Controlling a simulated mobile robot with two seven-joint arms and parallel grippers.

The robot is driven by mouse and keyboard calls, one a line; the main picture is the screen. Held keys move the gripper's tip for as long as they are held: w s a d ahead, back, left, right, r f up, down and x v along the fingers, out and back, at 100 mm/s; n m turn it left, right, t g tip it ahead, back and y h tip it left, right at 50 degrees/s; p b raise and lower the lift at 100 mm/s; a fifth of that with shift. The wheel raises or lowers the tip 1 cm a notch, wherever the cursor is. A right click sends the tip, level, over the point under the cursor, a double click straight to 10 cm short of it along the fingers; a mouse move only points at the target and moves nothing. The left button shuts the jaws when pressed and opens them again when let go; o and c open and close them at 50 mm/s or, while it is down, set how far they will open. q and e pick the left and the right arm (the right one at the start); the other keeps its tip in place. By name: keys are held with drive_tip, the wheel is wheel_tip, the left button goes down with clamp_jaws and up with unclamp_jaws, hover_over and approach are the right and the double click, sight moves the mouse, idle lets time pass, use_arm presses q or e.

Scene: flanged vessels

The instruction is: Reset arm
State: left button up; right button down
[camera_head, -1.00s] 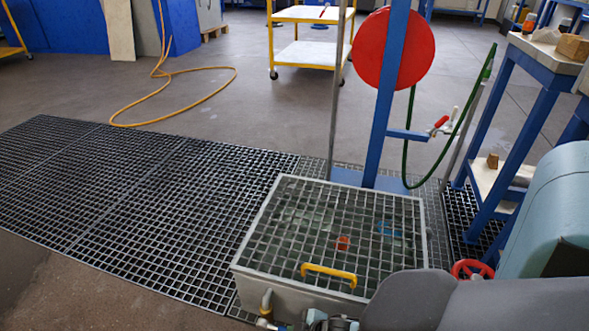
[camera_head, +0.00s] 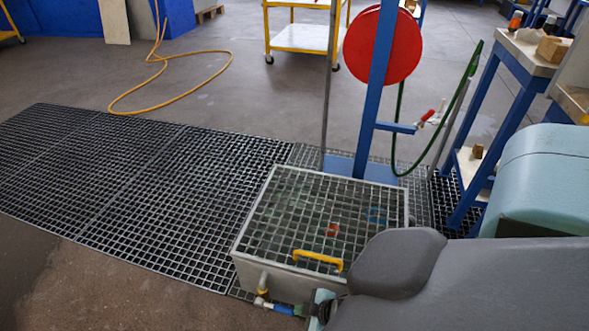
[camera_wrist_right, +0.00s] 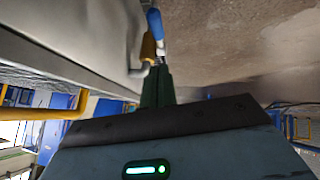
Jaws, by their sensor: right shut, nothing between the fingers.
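My right gripper (camera_head: 306,309) is low in front of the grated tank (camera_head: 240,272), partly covered by my grey arm. In the right wrist view its dark green fingers (camera_wrist_right: 158,75) are together with nothing between them. A blue valve handle (camera_head: 283,309) lies just left of the fingers in the head view. It also shows beyond the fingertips in the wrist view (camera_wrist_right: 155,22), beside a brass fitting (camera_wrist_right: 148,46). I cannot tell whether the fingers touch the valve. My left gripper is not in view.
The tank's grate lid has a yellow handle (camera_head: 318,260). A blue post bears a red disc (camera_head: 405,45) behind it. A blue-legged bench (camera_head: 495,145) stands right. Floor grating (camera_head: 130,190) is clear at left; an orange hose (camera_head: 165,98) lies beyond.

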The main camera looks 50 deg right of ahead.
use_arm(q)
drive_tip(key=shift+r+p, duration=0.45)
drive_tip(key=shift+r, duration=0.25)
use_arm(e)
drive_tip(key=v, duration=0.2)
drive_tip(key=shift+s+d+r, duration=0.1)
drive_tip(key=shift+s+r, duration=0.1)
drive_tip(key=shift+s, duration=0.15)
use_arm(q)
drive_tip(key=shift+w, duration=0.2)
